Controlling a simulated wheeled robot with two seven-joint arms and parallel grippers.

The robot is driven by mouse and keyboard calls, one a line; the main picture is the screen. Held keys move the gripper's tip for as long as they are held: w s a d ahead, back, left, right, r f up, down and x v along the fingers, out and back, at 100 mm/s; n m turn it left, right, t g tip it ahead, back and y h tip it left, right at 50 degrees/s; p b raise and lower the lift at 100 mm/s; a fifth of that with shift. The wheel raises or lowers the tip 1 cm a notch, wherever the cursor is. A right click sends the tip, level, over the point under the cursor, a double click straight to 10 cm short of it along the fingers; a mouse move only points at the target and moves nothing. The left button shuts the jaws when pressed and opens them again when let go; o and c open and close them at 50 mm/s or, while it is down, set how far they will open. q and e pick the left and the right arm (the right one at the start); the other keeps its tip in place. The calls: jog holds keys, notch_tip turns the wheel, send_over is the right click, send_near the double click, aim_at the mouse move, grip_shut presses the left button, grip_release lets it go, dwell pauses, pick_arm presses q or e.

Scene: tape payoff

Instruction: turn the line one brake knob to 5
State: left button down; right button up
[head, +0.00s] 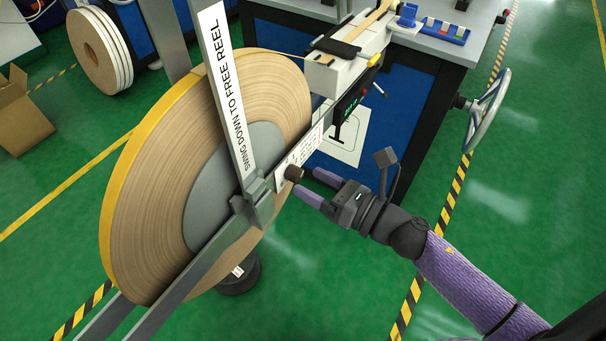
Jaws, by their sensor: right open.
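The brake knob (293,173) is a small dark brown cylinder on a white dial plate (299,150) beside the large tape reel. The plate's marks are too small to read, so I cannot tell the setting. My right gripper (304,184) is open, with its purple fingers pointing left at the knob. One finger is above and right of the knob, the other below it. I cannot tell whether either finger touches it. My left gripper is not in view.
The big reel (215,150) stands on a grey frame, with a white arm (228,90) reading "SWING DOWN TO FREE REEL" across it. A bench (400,110) stands behind. A handwheel (487,110) is at the right. Green floor lies open below my right arm.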

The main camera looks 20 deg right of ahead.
aim_at(294, 174)
jog(key=shift+x, duration=1.05)
jog(key=shift+w+a, duration=0.1)
jog(key=shift+w, duration=0.05)
jog(key=c, duration=0.4)
grip_shut()
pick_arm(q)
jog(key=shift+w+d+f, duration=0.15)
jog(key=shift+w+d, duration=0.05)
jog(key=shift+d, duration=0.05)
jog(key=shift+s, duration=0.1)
